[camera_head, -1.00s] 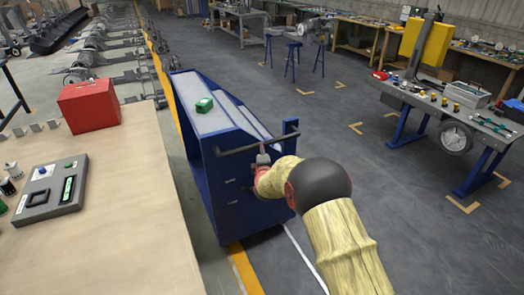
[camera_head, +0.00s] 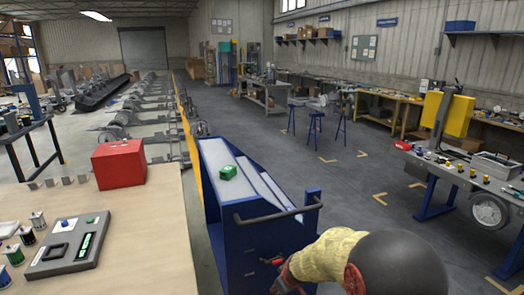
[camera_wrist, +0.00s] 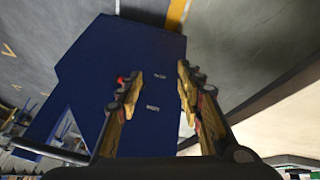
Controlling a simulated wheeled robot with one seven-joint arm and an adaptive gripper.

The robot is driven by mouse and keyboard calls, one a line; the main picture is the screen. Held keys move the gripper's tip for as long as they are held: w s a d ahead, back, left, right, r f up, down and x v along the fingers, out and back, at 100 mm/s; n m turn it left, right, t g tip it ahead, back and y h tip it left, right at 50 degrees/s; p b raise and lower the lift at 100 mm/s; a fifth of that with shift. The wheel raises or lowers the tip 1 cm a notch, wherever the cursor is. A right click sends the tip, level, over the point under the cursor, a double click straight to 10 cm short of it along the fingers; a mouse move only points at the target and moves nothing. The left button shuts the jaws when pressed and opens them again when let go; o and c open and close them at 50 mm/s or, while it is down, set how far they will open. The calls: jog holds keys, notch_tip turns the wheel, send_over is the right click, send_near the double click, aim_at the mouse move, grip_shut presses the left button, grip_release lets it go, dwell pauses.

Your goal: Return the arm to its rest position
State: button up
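My gripper (camera_wrist: 160,75) is open and empty in the wrist view. Its two yellowish fingers stand apart, with the blue cart's panel (camera_wrist: 90,75) behind them. In the head view my arm, in a yellow sleeve with dark joints, reaches in from the lower right. My gripper (camera_head: 278,272) shows there only in part, in front of the cart's lower end panel and below its dark handle.
A wooden table (camera_head: 140,235) at the left holds a red box (camera_head: 118,164), a grey panel device (camera_head: 68,245) and several small cans. A workbench (camera_head: 470,180) with tools and a wheel stands at the right. The floor (camera_head: 330,205) between the cart and workbench is open.

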jog(key=s+d+r+m, duration=0.2)
jog(key=s+r, duration=0.6)
jog(key=s, duration=0.4)
jog(key=s+d+r+m+h, duration=0.1)
jog(key=s+d+r+m, duration=0.1)
jog(key=s+d+r, duration=0.3)
jog(key=s+d+r+m, duration=0.3)
jog(key=s+r, duration=0.9)
jog(key=s, duration=0.8)
jog(key=shift+d+r, duration=0.3)
jog(key=shift+d, duration=0.45)
jog(key=shift+c, duration=0.7)
